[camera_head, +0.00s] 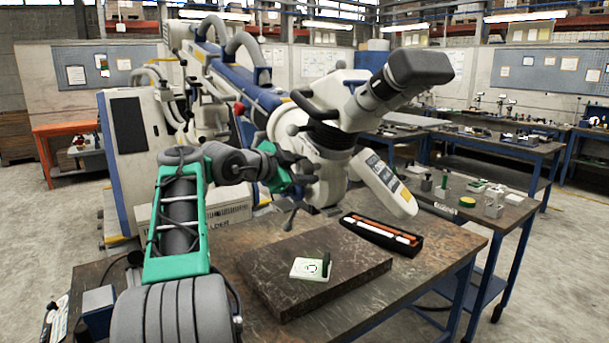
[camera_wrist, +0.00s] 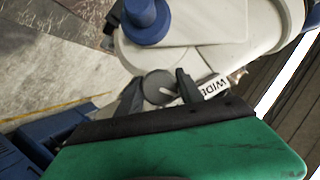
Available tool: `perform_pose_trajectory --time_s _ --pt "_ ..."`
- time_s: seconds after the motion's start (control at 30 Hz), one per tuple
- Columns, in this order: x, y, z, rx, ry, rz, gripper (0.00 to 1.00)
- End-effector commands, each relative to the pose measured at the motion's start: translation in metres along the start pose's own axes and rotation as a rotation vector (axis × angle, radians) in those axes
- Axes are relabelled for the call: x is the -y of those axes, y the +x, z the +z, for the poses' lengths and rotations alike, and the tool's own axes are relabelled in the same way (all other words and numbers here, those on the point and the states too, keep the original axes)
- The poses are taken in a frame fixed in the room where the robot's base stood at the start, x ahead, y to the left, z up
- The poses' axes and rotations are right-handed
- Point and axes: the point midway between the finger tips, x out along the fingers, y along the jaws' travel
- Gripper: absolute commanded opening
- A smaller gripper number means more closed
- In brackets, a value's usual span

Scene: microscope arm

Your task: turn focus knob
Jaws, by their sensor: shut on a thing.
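A dark stone slab (camera_head: 330,262) with a small green-white slide piece (camera_head: 311,268) lies on the bench in front. A black tray with red-white sticks (camera_head: 382,233) lies right of it. A white box (camera_head: 228,208) stands behind my arm. Bare bench top shows at the right front.

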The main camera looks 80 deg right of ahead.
Motion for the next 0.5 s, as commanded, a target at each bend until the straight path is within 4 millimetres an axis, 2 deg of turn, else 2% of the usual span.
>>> perform_pose_trajectory --time_s 0.2,0.23,0.5 --pt "-0.0009 0.0002 0.0004 0.001 0.000 0.003 0.03" --pt "-0.0009 0.0002 0.0004 0.001 -0.001 0.003 0.45" --pt "-0.0005 0.0002 0.0002 0.000 -0.001 0.002 0.65"
